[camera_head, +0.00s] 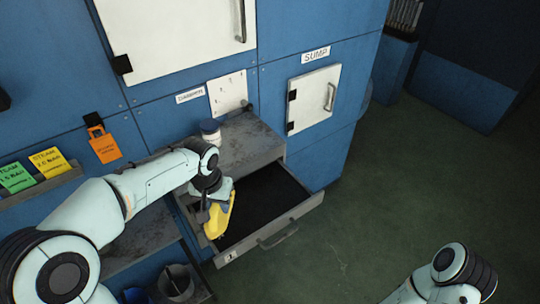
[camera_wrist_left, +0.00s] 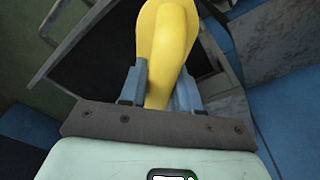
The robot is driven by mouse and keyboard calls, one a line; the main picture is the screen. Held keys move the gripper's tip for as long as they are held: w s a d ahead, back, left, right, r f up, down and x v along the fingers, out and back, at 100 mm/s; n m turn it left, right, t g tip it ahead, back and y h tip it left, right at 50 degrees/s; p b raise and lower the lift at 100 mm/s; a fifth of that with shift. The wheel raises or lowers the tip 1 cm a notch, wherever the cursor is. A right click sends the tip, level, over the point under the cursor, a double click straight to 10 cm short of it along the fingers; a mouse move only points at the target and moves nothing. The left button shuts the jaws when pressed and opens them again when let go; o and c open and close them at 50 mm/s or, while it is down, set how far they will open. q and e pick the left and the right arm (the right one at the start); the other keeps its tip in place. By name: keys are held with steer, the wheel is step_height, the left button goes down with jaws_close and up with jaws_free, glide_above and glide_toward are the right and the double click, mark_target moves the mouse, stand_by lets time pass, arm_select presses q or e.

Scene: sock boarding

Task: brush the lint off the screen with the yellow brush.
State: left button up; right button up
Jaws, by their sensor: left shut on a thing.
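The yellow brush (camera_head: 220,218) is held over the left part of an open drawer. My left gripper (camera_head: 217,203) is shut on it; in the left wrist view the blue fingers (camera_wrist_left: 158,85) clasp the sides of the yellow brush (camera_wrist_left: 168,35). The dark screen (camera_head: 262,205) lies inside the pulled-out drawer, and its left part is hidden by the brush and gripper. I cannot make out lint on the screen, nor whether the brush touches it. My right arm shows at the bottom right, but its gripper is out of view.
The drawer's front rim and handle (camera_head: 278,237) stick out over the floor. A grey ledge (camera_head: 250,145) with a white, blue-topped item (camera_head: 210,130) sits above it. A dark bin (camera_head: 178,282) stands lower left. The green floor at right is clear.

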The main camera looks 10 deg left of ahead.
arm_select(q)
steer(key=shift+w+r, duration=0.2)
steer(key=shift+r, duration=0.75)
steer(key=shift+s+r, duration=0.15)
